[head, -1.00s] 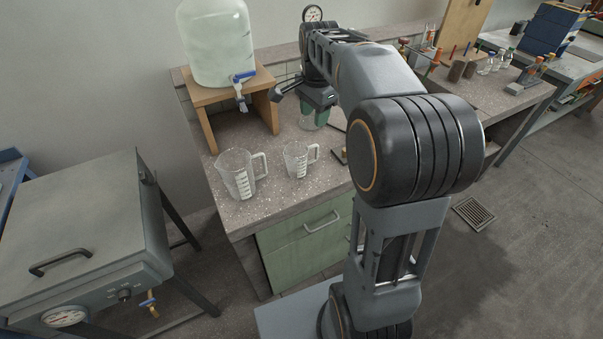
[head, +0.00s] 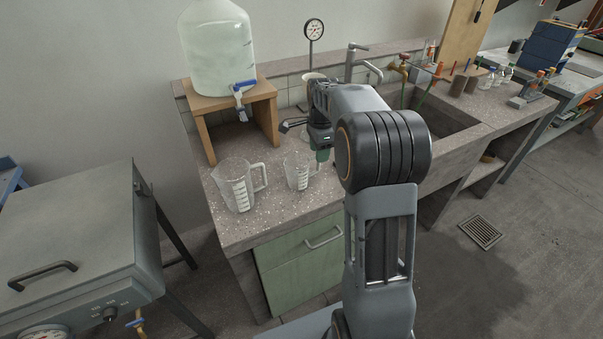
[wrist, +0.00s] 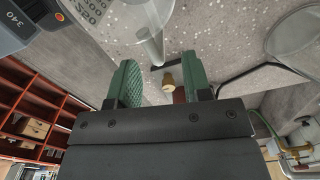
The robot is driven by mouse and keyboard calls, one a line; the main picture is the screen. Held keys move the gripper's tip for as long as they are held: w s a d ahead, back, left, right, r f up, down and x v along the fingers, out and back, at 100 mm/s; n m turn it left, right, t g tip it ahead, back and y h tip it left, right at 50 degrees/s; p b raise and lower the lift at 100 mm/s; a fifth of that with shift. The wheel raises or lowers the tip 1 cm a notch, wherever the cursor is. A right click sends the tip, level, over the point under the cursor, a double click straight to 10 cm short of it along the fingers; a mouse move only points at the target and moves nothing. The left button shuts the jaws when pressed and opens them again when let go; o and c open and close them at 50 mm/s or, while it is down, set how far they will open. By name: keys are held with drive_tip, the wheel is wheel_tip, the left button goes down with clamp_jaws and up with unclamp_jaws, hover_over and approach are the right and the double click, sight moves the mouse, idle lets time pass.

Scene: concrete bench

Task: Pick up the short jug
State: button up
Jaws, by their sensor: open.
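The short jug (head: 297,172) is the smaller clear measuring jug, upright near the bench's front edge, with its handle toward the right. A taller clear jug (head: 238,187) stands to its left. In the wrist view my gripper (wrist: 160,75) is open and empty. There a clear jug with printed marks (wrist: 125,14) fills the top edge, and its handle (wrist: 150,42) lies ahead of the gap between the fingers. I cannot tell whether a finger touches it.
A large water bottle (head: 217,45) with a blue tap sits on a wooden stand (head: 200,98) behind the jugs. A sink (head: 440,118) with a faucet lies right of my arm. A grey lidded box (head: 75,225) stands at the left. The bench between stand and jugs is clear.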

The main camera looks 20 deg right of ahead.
sight(319, 170)
wheel_tip(319, 170, down, 5)
drive_tip(key=shift+s+f+b, duration=0.1)
drive_tip(key=shift+b, duration=0.25)
clamp_jaws()
idle(0.3)
